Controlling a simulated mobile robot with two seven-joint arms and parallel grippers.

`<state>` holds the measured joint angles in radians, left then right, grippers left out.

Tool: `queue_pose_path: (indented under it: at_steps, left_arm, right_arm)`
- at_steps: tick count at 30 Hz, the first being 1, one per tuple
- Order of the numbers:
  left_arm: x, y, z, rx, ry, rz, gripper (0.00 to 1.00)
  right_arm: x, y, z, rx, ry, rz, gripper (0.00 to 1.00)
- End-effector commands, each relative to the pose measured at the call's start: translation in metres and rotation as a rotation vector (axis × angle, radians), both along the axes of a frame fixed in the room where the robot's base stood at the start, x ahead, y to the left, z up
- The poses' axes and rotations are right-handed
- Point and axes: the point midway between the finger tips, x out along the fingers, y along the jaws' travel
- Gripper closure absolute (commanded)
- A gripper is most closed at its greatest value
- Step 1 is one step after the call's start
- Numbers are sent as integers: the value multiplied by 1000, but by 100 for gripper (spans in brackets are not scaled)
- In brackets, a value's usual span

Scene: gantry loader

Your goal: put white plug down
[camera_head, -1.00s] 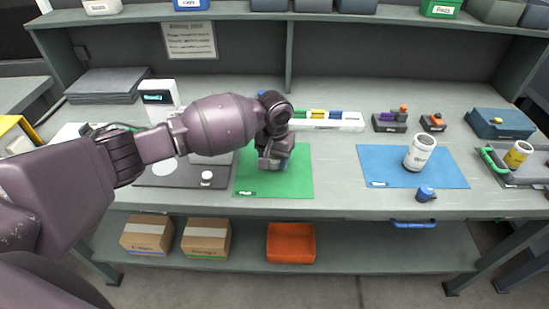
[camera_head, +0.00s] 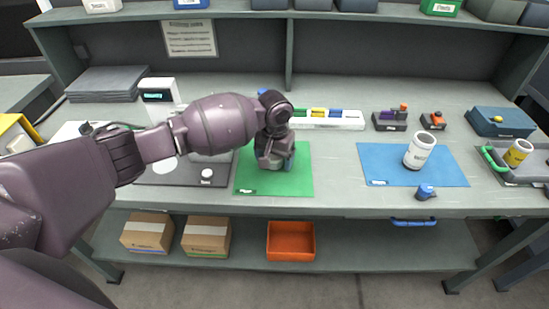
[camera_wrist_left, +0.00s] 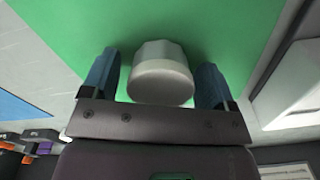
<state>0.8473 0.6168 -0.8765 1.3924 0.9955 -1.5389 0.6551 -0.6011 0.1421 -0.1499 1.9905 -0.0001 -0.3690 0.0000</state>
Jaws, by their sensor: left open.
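The white plug (camera_wrist_left: 160,72) is a short white cylinder on the green mat (camera_wrist_left: 215,30), seen in the left wrist view. It sits between the two blue fingers of my left gripper (camera_wrist_left: 157,85), which are apart, with a gap showing at least on the left side. In the head view my left gripper (camera_head: 275,161) is over the green mat (camera_head: 300,180) and hides the plug. My right gripper is not in view.
A dark plate with a small white knob (camera_head: 207,176) lies left of the mat. A blue mat (camera_head: 378,170) with a white labelled can (camera_head: 419,151) is to the right. A white tray (camera_head: 340,122) with coloured parts stands behind. Bench between the mats is clear.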

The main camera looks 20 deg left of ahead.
Motion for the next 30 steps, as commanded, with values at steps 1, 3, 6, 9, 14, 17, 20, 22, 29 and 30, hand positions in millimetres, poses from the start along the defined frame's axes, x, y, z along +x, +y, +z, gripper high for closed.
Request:
queue_pose_path:
  at_steps: [1, 3, 6, 9, 14, 17, 20, 22, 29, 30]
  left_arm:
    - [1, 0, 5, 1, -3, -1, 20]
    - [1, 0, 16, -1, -5, 0, 20]
    - [1, 0, 35, -1, -6, 0, 20]
    - [1, 0, 55, -2, -5, -1, 20]
    - [0, 0, 86, -1, -5, -1, 20]
    - [0, 0, 101, 0, -4, -1, 20]
    - [0, 0, 112, 0, -2, 0, 20]
    - [0, 0, 118, 0, -2, 0, 20]
    - [0, 0, 125, 0, -2, 0, 20]
    - [0, 0, 124, 0, -1, 0, 20]
  right_arm:
    - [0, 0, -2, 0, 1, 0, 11]
    - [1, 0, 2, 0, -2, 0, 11]
    - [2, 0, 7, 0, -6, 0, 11]
    - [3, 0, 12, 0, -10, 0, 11]
    - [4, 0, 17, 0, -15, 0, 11]
    - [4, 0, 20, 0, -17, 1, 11]
    - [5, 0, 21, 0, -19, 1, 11]
    - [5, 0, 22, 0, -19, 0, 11]
    - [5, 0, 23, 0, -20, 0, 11]
    - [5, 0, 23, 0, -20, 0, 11]
